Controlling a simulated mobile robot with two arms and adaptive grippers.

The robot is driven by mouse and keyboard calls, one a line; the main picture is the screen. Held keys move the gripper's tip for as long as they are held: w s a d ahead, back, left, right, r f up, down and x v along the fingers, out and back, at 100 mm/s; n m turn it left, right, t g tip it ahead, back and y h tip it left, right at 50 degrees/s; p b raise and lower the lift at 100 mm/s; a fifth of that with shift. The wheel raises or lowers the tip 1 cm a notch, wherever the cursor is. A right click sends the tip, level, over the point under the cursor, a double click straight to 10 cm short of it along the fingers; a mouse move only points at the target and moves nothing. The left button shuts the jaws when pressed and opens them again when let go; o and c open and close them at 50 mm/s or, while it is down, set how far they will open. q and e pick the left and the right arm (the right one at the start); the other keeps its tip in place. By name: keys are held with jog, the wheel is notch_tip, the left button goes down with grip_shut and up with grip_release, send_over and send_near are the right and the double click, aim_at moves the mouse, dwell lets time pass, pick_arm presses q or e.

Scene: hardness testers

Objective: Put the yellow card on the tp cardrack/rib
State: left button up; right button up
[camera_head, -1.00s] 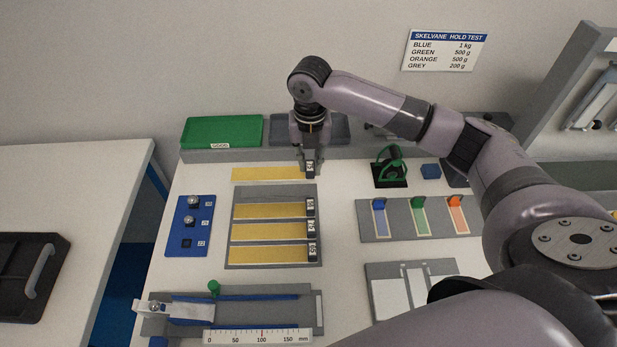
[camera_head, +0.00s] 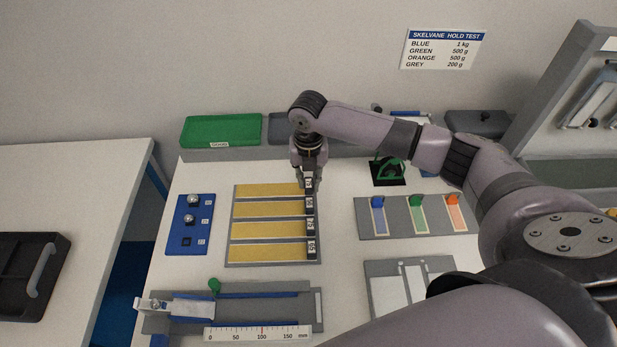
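The yellow card (camera_head: 267,190) is a long strip with a dark, labelled tab at its right end. It lies in the top row of the grey card rack (camera_head: 229,240), lined up with several similar yellow strips (camera_head: 267,210) below it. My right gripper (camera_head: 310,183) points down over the card's right end, with its fingers shut on the tab. The fingers partly hide the tab, and I cannot tell whether the card rests fully on the rack. My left gripper is out of view.
A clamp fixture with a ruler (camera_head: 258,334) lies in front. A green tray (camera_head: 222,131) is behind.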

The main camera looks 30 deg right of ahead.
jog(key=o, duration=0.4)
jog(key=shift+o, duration=0.2)
jog(key=shift+r, duration=0.1)
notch_tip(320, 180, up, 12)
jog(key=b, duration=0.1)
dwell(0.7)
